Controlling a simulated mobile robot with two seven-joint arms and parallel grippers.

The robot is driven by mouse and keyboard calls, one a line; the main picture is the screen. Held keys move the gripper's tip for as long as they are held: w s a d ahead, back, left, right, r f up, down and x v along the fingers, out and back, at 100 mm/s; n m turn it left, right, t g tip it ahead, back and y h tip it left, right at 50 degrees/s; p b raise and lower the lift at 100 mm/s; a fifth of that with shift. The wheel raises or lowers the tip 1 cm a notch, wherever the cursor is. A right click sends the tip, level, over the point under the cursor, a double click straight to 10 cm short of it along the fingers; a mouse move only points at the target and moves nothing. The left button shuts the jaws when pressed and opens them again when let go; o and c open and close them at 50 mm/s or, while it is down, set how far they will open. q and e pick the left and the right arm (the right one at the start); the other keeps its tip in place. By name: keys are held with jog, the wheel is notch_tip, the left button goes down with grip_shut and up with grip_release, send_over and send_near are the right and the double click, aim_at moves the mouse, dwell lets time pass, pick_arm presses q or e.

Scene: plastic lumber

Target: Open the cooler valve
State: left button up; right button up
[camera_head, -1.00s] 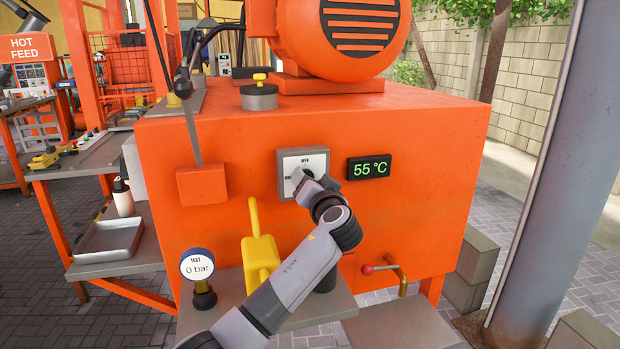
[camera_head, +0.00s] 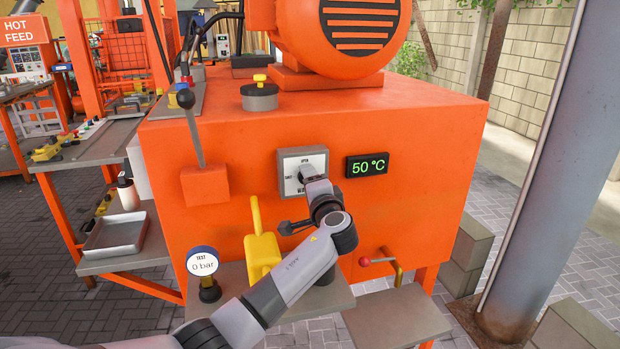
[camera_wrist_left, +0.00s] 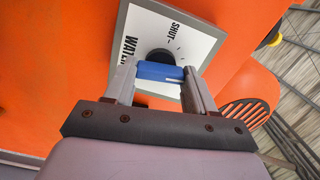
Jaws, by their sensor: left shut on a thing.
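The cooler valve is a square white plate (camera_head: 287,158) with a grey rim on the front of the orange tank (camera_head: 230,150). OPEN is printed at the top of the plate and another small label at its left. My left gripper (camera_head: 305,178) is at the plate's middle and hides most of the knob. In the left wrist view, my left gripper (camera_wrist_left: 160,76) is shut on the blue knob (camera_wrist_left: 160,71), which has a black base. SHUT and WATER show on the plate there. The display (camera_head: 367,165) beside the plate reads 50 °C. My right gripper is not in view.
A lever (camera_head: 193,130) on an orange box stands left of the valve. Below are a yellow handle (camera_head: 262,250), a TEST gauge (camera_head: 202,263) reading 0 bar and a red-knobbed lever (camera_head: 365,262). A grey post (camera_head: 555,170) stands at right.

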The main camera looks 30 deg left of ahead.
pick_arm(q)
jog(key=shift+f+m, duration=0.1)
jog(key=shift+m, duration=0.3)
jog(key=o, duration=1)
jog(key=shift+o, duration=0.2)
jog(key=v, duration=0.7)
jog(key=shift+b, duration=0.3)
jog(key=shift+d, duration=0.1)
